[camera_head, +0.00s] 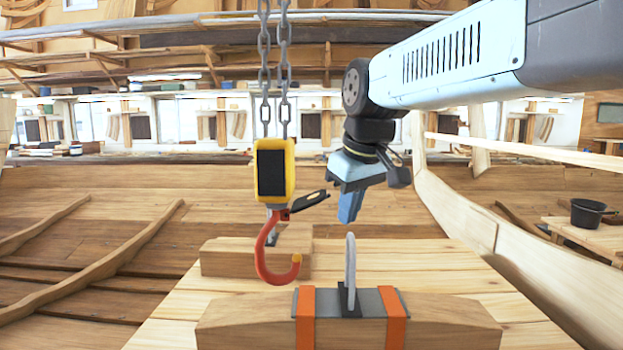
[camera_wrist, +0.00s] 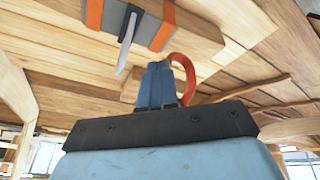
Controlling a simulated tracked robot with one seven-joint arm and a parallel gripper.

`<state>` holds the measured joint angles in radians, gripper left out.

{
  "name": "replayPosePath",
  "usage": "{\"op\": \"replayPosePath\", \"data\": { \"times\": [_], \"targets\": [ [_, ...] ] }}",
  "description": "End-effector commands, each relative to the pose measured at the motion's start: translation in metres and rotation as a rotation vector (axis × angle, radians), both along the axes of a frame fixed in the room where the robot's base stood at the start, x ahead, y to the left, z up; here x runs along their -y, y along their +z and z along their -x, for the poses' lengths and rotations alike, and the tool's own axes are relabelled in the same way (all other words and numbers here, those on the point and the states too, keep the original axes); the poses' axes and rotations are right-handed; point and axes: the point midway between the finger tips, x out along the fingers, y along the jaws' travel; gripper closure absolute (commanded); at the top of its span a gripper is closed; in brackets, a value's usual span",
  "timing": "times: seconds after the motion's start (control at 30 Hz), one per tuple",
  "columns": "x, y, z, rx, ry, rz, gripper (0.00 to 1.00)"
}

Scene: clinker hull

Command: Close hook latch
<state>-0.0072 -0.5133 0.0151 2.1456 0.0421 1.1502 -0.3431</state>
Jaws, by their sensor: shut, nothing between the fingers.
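A red hook (camera_head: 266,255) hangs below a yellow and black hoist block (camera_head: 274,171). Its dark latch (camera_head: 309,201) stands out to the right from the hook's neck, swung away from the hook tip, so the hook's mouth is open. My gripper (camera_head: 349,207) is shut and empty, to the right of the latch, with a visible gap between them, and points down. In the wrist view my blue fingers (camera_wrist: 157,86) are together, and part of the red hook (camera_wrist: 184,72) shows beyond them. The latch cannot be made out in the wrist view.
A grey upright ring (camera_head: 350,262) stands on a wooden beam (camera_head: 245,322) with orange straps, right of and below the hook. Another wood block (camera_head: 225,259) lies behind the hook. Two chains (camera_head: 274,65) hold the block. A black pot (camera_head: 588,212) stands far right.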

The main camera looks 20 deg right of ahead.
Motion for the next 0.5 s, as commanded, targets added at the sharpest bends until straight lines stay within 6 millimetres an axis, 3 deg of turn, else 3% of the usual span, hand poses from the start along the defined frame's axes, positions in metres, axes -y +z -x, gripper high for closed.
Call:
{"op": "replayPosePath", "data": {
  "times": [0.03,0.2,0.5],
  "targets": [
    [0.0,0.016,-0.017,-0.02,0.052,0.012,1.0],
    [0.001,0.06,-0.062,-0.082,0.247,0.054,1.0],
    [0.002,0.12,-0.141,-0.179,0.604,0.099,1.0]
  ]
}}
